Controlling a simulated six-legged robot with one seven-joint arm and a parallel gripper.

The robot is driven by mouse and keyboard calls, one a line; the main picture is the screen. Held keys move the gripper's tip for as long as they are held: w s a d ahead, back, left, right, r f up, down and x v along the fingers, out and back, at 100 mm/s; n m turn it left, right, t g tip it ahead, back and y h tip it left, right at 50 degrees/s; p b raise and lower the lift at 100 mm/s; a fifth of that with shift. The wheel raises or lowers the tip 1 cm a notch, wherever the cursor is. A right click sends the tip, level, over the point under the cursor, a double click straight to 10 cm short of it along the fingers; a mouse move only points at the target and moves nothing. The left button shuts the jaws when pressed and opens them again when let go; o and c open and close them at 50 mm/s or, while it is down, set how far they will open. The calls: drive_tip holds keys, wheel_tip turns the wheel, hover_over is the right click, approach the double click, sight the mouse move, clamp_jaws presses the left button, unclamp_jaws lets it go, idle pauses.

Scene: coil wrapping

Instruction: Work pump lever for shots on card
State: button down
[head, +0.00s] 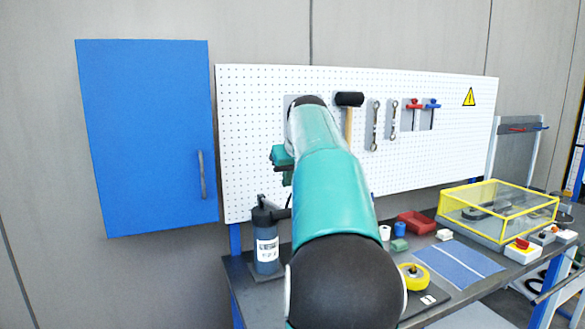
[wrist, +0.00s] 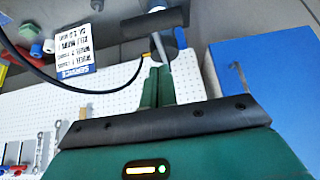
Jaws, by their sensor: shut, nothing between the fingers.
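The pump (head: 267,250) is a dark grey can with a white label and a black top, upright on the left end of the bench. Its dark lever (wrist: 155,22) appears as a bar in the inverted wrist view. A thin black hose with a yellow tip curves below it. The card (wrist: 77,66), white with printed lines and a blue band, shows beside the hose; in the head view my arm hides that area. My gripper (wrist: 158,75) is shut and empty, its fingertips close to the lever bar; I cannot tell if they touch. In the head view it is mostly hidden.
The pegboard (head: 250,120) with hanging tools stands behind the bench, the blue cabinet (head: 147,135) to its left. On the bench are a red tray (head: 416,222), a yellow wheel (head: 414,277), a blue mat (head: 458,264) and a yellow-framed clear box (head: 497,210).

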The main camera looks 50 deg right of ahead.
sight(288, 212)
drive_tip(key=f, duration=0.6)
drive_tip(key=shift+w+d, duration=0.2)
drive_tip(key=shift+w, duration=0.05)
drive_tip(key=shift+a+f, duration=0.1)
